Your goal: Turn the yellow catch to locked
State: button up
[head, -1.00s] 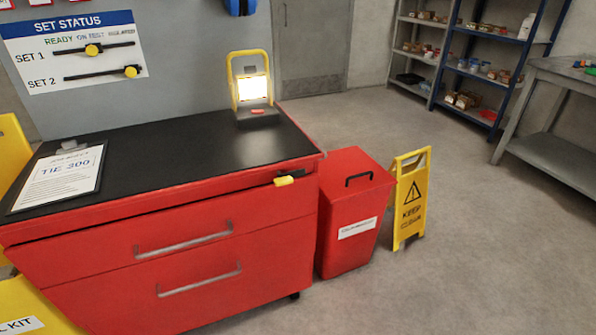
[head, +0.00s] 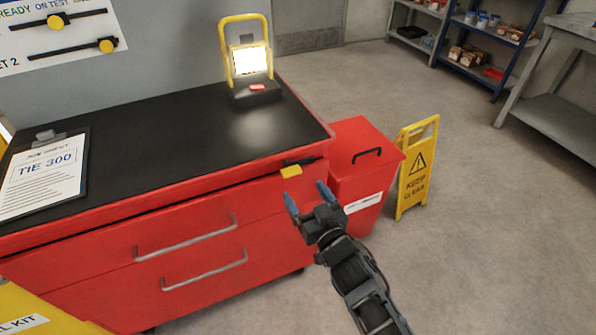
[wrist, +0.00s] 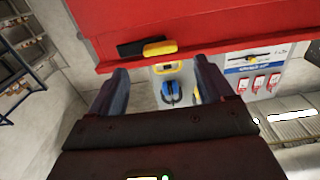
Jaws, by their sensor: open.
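The yellow catch (head: 291,171) sits on a dark mount at the upper right corner of the red cabinet's front (head: 190,220), just below the black top. My gripper (head: 307,197) is open and empty, just below and to the right of the catch, apart from it. In the wrist view the yellow catch (wrist: 160,48) lies beside its black plate on the red front, beyond and between the two blue-tipped fingers (wrist: 160,85). The wrist view looks tilted or upside down. Whether the catch is at locked cannot be read.
A lit work lamp (head: 249,62) and a clipboard (head: 45,175) rest on the black top. A red bin (head: 362,160) stands right of the cabinet, close behind my gripper, with a yellow floor sign (head: 416,168) beside it.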

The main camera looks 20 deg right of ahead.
aim_at(293, 175)
jog(key=shift+w+b, duration=2.75)
jog(key=shift+w, duration=0.8)
grip_shut()
